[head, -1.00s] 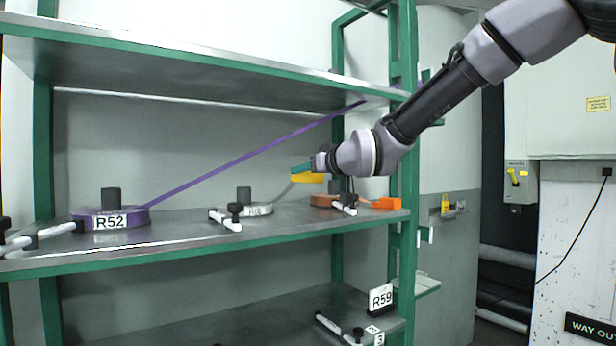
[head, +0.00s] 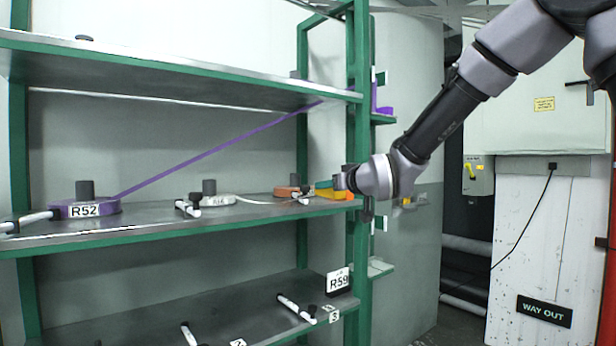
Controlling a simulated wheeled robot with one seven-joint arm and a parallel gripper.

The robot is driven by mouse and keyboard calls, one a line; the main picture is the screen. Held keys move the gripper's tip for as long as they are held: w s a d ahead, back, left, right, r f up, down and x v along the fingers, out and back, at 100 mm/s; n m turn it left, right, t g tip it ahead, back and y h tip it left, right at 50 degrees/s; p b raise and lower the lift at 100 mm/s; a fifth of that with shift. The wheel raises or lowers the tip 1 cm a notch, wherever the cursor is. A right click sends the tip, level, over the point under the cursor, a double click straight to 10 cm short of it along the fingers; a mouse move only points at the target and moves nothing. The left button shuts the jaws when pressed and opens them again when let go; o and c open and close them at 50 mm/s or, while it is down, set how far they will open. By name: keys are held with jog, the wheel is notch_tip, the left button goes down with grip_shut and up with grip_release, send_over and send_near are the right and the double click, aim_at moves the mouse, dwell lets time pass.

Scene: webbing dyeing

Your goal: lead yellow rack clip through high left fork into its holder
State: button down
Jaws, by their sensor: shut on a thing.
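My gripper (head: 338,184) is at the right end of the middle shelf, by the green front post. It is shut on the yellow rack clip (head: 324,193), which shows small and partly hidden beside a teal part. A pale webbing (head: 265,201) runs from the white reel (head: 219,201) on the middle shelf towards the clip. An orange clip (head: 348,193) sits at the shelf end, just beside my gripper. I cannot make out the high left fork or the yellow clip's holder.
A purple reel marked R52 (head: 90,208) stands at left. Its purple webbing (head: 225,153) slants up to the upper shelf's right end. A purple clip (head: 383,109) is on a bracket beyond the green post (head: 362,130). A brown reel (head: 288,191) stands behind the pale webbing.

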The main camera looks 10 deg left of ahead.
jog(key=w+d+f+m+t+h, duration=0.1)
jog(key=w+d+f, duration=0.4)
jog(key=d, duration=0.8)
jog(key=w+d+f+m+t+h, duration=0.1)
jog(key=w+d+f+m+h, duration=0.3)
jog(key=d, duration=1)
jog(key=w+d+f+m+t+h, duration=0.1)
jog(key=w+d+f+h, duration=0.4)
jog(key=d+f, duration=0.5)
jog(key=w+d+m, duration=0.1)
jog(key=w+d, duration=0.1)
jog(key=d, duration=0.1)
jog(key=shift+w+d+f+m, duration=0.2)
jog(key=shift+w+f+m, duration=0.15)
jog(key=shift+m, duration=0.05)
jog(key=shift+r, duration=0.1)
